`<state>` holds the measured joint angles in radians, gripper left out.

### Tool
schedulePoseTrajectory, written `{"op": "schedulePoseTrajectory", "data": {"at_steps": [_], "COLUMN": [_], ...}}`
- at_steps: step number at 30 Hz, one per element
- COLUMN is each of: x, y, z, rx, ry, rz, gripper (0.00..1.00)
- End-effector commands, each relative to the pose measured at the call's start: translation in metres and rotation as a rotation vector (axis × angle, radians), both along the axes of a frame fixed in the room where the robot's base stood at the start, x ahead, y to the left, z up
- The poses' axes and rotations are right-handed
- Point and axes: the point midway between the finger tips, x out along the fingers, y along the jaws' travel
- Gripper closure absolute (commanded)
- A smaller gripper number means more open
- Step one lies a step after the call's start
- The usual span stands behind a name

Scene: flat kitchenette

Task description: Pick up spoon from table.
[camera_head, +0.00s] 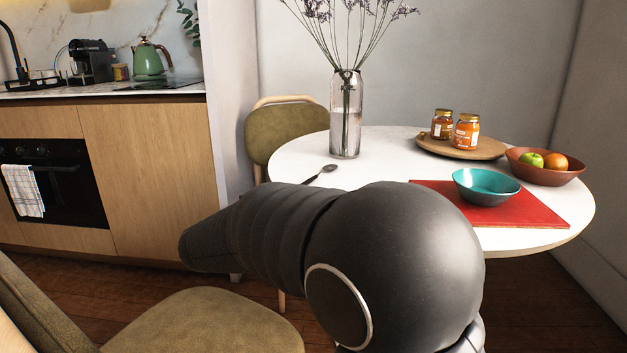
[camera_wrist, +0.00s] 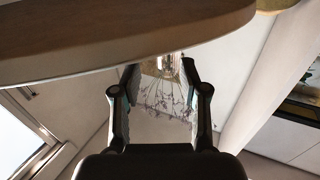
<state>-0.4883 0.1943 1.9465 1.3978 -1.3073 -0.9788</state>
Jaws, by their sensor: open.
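The spoon cannot be made out in the wrist view. The head view does not show my fingers, so their distance from the spoon cannot be told.
A glass vase (camera_head: 347,115) of dried flowers stands near the spoon. A teal bowl (camera_head: 486,187) sits on a red mat (camera_head: 545,212). Behind are a wooden board (camera_head: 480,152) with two jars and a fruit bowl (camera_head: 545,172). Chairs (camera_head: 275,135) (camera_head: 200,325) stand left of the table.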

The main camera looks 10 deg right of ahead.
Motion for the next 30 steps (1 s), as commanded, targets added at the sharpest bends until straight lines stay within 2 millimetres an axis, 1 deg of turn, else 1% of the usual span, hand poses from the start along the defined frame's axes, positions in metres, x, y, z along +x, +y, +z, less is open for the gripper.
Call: {"op": "schedulePoseTrajectory", "data": {"at_steps": [1, 3, 14, 22, 25, 30], "x": [0.006, 0.012, 0.028, 0.055, 0.058, 0.058], "y": [-0.007, -0.012, -0.027, -0.051, -0.054, -0.053], "z": [0.000, 0.000, -0.001, -0.002, -0.001, -0.001], "rx": [0.000, -0.001, 0.000, 0.000, -0.001, 0.000], "ry": [0.000, -0.001, 0.000, -0.001, -0.001, -0.001], "rz": [-0.003, -0.001, 0.000, 0.000, 0.001, 0.002], "gripper": [0.56, 0.56, 0.56, 0.56, 0.56, 0.56]}}
